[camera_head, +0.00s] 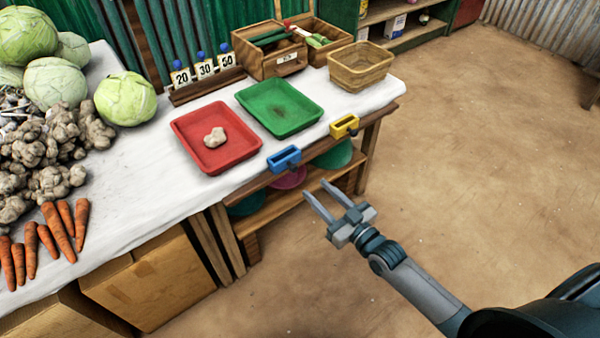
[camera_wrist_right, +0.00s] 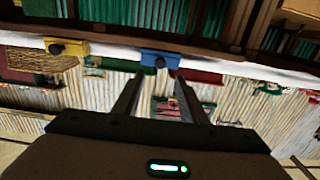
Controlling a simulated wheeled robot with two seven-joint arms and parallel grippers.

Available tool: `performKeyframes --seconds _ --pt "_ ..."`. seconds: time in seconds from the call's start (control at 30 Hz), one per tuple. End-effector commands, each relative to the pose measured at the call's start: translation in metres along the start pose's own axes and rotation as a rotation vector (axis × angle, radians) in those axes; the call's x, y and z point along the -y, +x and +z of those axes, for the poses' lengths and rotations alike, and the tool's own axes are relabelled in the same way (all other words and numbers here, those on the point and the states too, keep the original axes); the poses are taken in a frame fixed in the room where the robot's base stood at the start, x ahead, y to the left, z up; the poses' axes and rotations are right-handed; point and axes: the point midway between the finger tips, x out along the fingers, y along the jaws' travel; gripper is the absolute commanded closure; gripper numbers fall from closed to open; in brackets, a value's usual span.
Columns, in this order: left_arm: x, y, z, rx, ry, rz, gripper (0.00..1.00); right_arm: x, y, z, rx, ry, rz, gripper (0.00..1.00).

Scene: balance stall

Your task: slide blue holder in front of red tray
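The blue holder (camera_head: 284,158) sits at the table's front edge, near the gap between the red and green trays. The red tray (camera_head: 185,156) lies to its left on the white cloth, with a pale ginger piece (camera_head: 214,138) in it. My right gripper (camera_head: 317,193) is open and empty, in front of the table edge and just short of the blue holder. In the right wrist view the blue holder (camera_wrist_right: 162,60) shows ahead, beyond the two open fingers (camera_wrist_right: 155,90). My left gripper is not in view.
The green tray (camera_head: 280,92) lies right of the red one. A yellow holder (camera_head: 345,126) sits on the same front edge, farther right. The front edge left of the blue holder is clear.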

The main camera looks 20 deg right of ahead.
Motion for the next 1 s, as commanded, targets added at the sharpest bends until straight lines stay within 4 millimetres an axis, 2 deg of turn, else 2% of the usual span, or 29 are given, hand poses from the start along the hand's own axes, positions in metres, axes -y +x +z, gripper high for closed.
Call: performKeyframes --seconds 0.3,0.5,0.7,0.97,1.0 --pt "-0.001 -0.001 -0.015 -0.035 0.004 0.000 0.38 0.000 0.057 -0.001 -0.001 0.000 0.000 0.62" --pt "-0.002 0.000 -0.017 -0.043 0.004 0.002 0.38 0.000 0.079 -0.001 -0.001 0.000 0.000 0.62" --pt "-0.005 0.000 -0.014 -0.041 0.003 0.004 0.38 0.001 0.088 0.000 0.000 0.000 0.000 0.62" --pt "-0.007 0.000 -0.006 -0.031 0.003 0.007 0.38 0.000 0.088 0.000 0.000 0.000 0.000 0.62" --pt "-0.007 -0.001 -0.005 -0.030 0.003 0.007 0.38 0.000 0.088 0.000 0.000 0.000 0.000 0.69"
